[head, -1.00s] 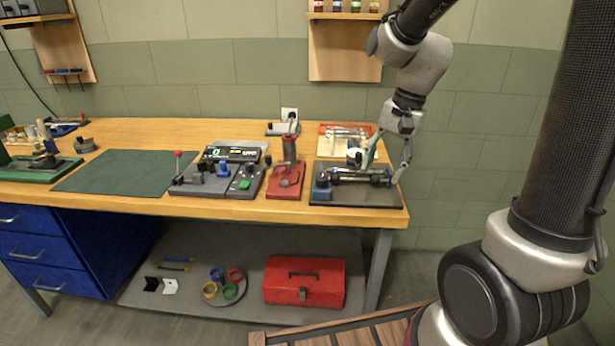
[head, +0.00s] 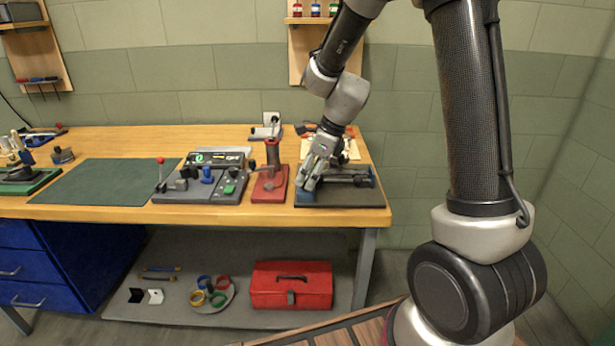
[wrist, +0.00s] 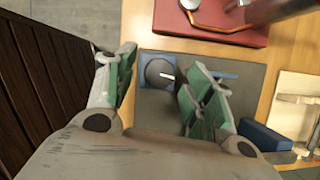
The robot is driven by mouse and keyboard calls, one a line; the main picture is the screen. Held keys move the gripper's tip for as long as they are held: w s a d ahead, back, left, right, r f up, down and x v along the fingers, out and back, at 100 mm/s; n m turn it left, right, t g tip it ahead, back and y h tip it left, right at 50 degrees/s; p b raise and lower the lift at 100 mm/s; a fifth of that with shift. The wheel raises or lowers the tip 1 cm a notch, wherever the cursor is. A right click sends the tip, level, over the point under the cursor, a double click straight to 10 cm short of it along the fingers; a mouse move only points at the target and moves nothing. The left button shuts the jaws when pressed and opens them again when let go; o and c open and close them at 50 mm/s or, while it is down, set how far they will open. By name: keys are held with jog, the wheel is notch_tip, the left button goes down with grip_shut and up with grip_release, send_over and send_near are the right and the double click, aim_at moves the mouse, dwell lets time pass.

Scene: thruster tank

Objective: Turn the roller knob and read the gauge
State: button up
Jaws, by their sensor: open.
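The roller knob (wrist: 160,73) is dark and round with a white pointer mark, set on a blue block. In the wrist view it appears between the two green-padded fingers of my open gripper (wrist: 163,66); I cannot tell if either finger touches it. In the head view, my gripper (head: 308,183) is over the left end of the roller fixture, hiding the knob. The fixture's dark base plate (head: 350,198) lies at the bench's right end. I cannot make out a dial gauge. A grey console has a black display (head: 212,158) with a green digit.
A red-based lever press (head: 270,190) stands just left of the fixture. The console (head: 175,197) has a red-tipped lever. A red toolbox (head: 290,290) sits on the lower shelf.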

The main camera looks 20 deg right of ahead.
jog(key=shift+w+a+f, duration=0.1)
jog(key=shift+a+f, duration=0.05)
jog(key=shift+f, duration=0.35)
jog(key=c, duration=1)
